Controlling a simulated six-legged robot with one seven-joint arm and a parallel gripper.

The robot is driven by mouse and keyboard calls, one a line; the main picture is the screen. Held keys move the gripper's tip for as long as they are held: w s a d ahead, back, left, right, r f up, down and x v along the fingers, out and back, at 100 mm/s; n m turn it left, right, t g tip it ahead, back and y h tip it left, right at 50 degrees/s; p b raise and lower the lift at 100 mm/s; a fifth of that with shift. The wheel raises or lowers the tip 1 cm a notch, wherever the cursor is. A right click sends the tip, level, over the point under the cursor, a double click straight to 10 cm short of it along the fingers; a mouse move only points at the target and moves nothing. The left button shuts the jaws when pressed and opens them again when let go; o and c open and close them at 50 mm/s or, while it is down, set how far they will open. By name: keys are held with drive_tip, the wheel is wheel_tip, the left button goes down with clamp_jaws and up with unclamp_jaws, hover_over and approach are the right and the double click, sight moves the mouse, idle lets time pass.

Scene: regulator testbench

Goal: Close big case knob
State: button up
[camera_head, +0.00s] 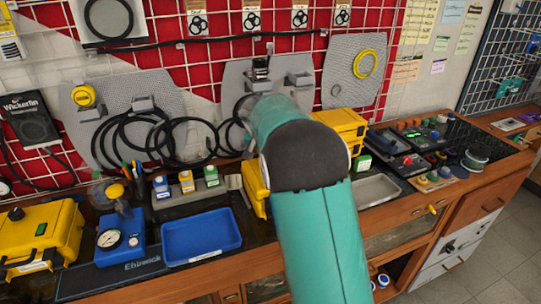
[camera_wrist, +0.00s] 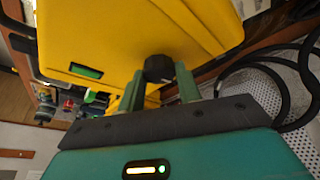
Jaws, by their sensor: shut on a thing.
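In the wrist view a large yellow case (camera_wrist: 110,28) with a small green label fills the top. A round black knob (camera_wrist: 158,68) sits at the case's lower edge. My gripper (camera_wrist: 160,72) has its two green fingers on either side of the knob, shut on it. How far the knob is turned cannot be told. In the head view my teal arm reaches over the middle of the bench and hides my gripper and the knob. Parts of a yellow case (camera_head: 340,121) show on both sides of the arm.
Another yellow case (camera_head: 38,232), a blue gauge box (camera_head: 121,238) and a blue tray (camera_head: 201,237) stand at the left. Black hoses (camera_head: 150,140) hang on the wall panel, and also show at the wrist view's right (camera_wrist: 300,62). A metal tray (camera_head: 377,190) lies right of my arm.

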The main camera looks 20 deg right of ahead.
drive_tip(key=shift+m+g, duration=0.4)
drive_tip(key=shift+m, duration=0.4)
drive_tip(key=shift+a+h, duration=0.1)
drive_tip(key=shift+h, duration=0.2)
drive_tip(key=o, duration=1)
drive_tip(key=v, duration=1.3)
drive_tip(key=shift+r, duration=0.4)
drive_tip(key=shift+s+a, duration=0.1)
drive_tip(key=shift+a, duration=0.05)
